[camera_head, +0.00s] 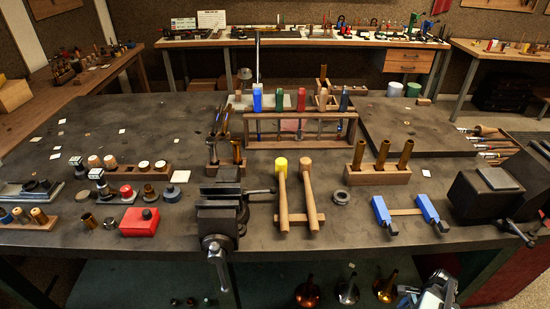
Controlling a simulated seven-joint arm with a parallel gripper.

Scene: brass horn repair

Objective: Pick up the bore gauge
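I cannot tell for sure which thing is the bore gauge. Two blue-and-grey pieces (381,212) lie on the dark bench, with a thin brown bar between them. A grey ring (340,198) lies to their left. A tall thin metal post (257,58) stands at the back of the bench, behind the tool rack. Part of a grey and white mechanism with blue bits, likely my gripper (432,291), shows at the bottom right edge. It is below the bench front and apart from the tools. Its fingers are not clear.
A vise (219,212) stands at the bench front. Two mallets (296,194) lie to its right. Brass tubes stand in a wooden block (377,175), and a rack (300,128) holds coloured-handled tools. A dark block (485,193) is at the right. The back left is mostly clear.

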